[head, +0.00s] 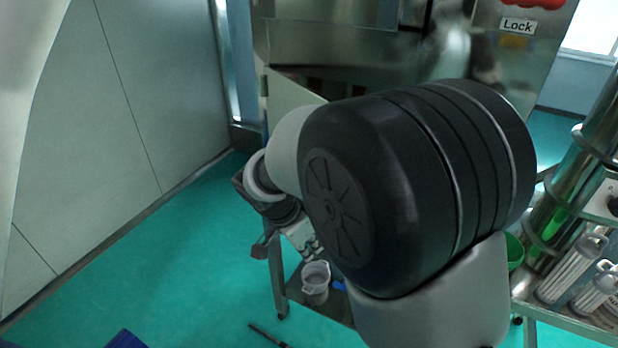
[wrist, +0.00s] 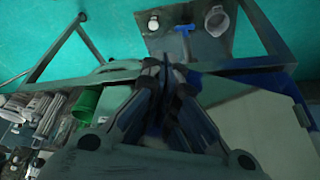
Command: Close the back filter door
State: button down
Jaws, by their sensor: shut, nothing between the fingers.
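The steel machine (head: 330,45) stands at the top of the head view. A pale panel (head: 288,98), perhaps the back filter door, sits at its lower left and looks swung out at an angle; my arm hides the rest. My gripper (head: 302,238) shows left of my large black arm joint, low beside the machine. In the wrist view my gripper (wrist: 160,72) is shut and empty, with its fingers together. A pale panel (wrist: 265,130) lies right of the fingers there; I cannot tell whether they touch it.
A lower shelf (head: 295,290) holds a white cup (head: 315,278). A green container (head: 514,250) and a trolley (head: 560,315) with steel cylinders stand at right. A pale wall (head: 150,100) bounds the left. Green floor (head: 170,260) is mostly clear, with a dark bar (head: 267,335) on it.

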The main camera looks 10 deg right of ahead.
jog(key=w+d+f, duration=0.3)
jog(key=d+f, duration=0.3)
jog(key=f, duration=0.3)
jog(key=shift+w+d+f, duration=0.15)
jog(key=shift+w+d, duration=0.15)
jog(key=shift+d, duration=0.1)
jog(key=shift+d, duration=0.1)
jog(key=w+d+n, duration=0.1)
jog(key=w+d, duration=0.3)
jog(key=d, duration=0.2)
jog(key=w+d+n+t, duration=0.1)
jog(key=w+d, duration=0.3)
jog(key=d, duration=0.3)
jog(key=shift+n, duration=0.4)
jog(key=shift+f, duration=0.15)
